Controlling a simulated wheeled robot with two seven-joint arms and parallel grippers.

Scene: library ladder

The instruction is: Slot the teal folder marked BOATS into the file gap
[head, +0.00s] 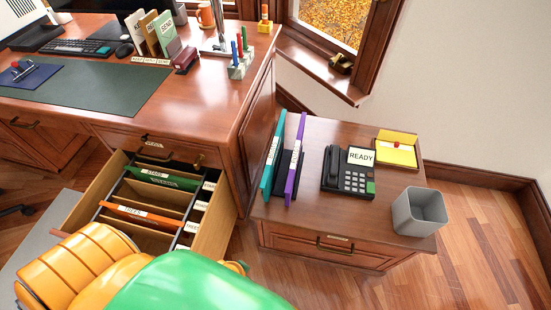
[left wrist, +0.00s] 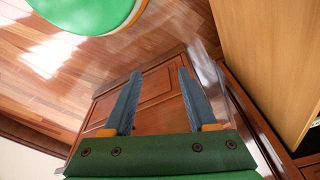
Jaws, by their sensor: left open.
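The teal folder (head: 267,178) stands upright on the side cabinet, at the left of a dark holder (head: 283,176); its label is too small to read. A drawer (head: 212,228) of the desk is open. In it hang a green folder (head: 180,181) and an orange folder (head: 128,213), with a space between them. My left gripper (left wrist: 160,73) shows in the left wrist view, its two blue-grey fingers apart and nothing between them, over the wooden cabinet front. In the head view my arm covers the bottom left and the fingers are hidden. My right gripper is out of view.
A purple folder (head: 293,175) stands right of the teal one. A phone (head: 350,178), a yellow pad (head: 397,154) and a grey bin (head: 419,212) fill the cabinet's right side. The desk (head: 200,95) rises behind the drawer. The floor at right is clear.

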